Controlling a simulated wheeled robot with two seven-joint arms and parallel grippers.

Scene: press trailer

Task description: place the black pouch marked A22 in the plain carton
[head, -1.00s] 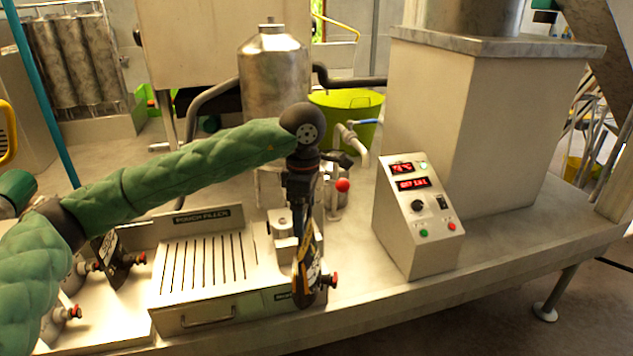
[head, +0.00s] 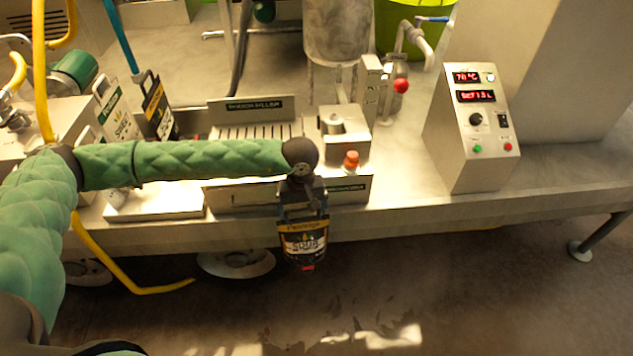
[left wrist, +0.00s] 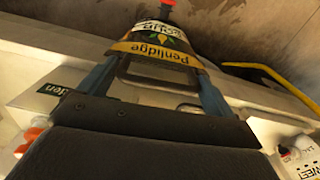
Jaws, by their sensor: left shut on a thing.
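My left gripper (head: 302,212) is shut on the top edge of a black pouch (head: 303,244). The pouch hangs with its red cap downward, in front of the bench edge and above the floor. It has a yellow band reading "Penlidge" and a pale label; I cannot make out an A22 mark. In the left wrist view the same pouch (left wrist: 158,48) sits between the two fingers. Another black pouch (head: 157,105) stands at the left on the bench, its mark unreadable. I cannot make out a plain carton. My right gripper is not in view.
The bench holds a pouch filler (head: 253,104) with a slotted top, white pouches (head: 117,122) at the left and a control box (head: 475,130) at the right. A yellow hose (head: 110,265) hangs at the left. The floor (head: 400,290) in front is largely clear.

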